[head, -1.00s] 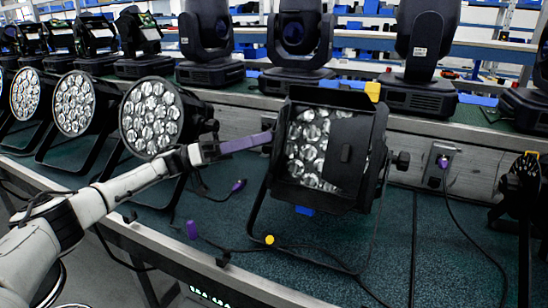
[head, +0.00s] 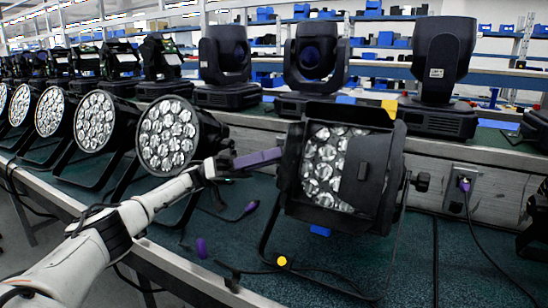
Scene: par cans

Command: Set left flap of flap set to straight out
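The flap set is on the front of the black par can (head: 338,170) at the middle of the head view. Its top flap (head: 350,113) stands out above the lens. A dark flap (head: 366,172) lies across the right part of the lens. The left flap (head: 290,165) appears as a narrow dark strip along the left side, and its exact angle is hard to tell. My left gripper (head: 268,157) reaches in from the left. Its purple fingers end at that left edge, seemingly touching it. The fingers show as one bar, so their opening is unclear. My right gripper is out of view.
Other par cans (head: 168,138) stand in a row to the left. Moving-head lights (head: 316,60) stand on the ledge behind. Cables with purple plugs lie on the green bench top (head: 225,235). A wall socket box (head: 462,190) is at right.

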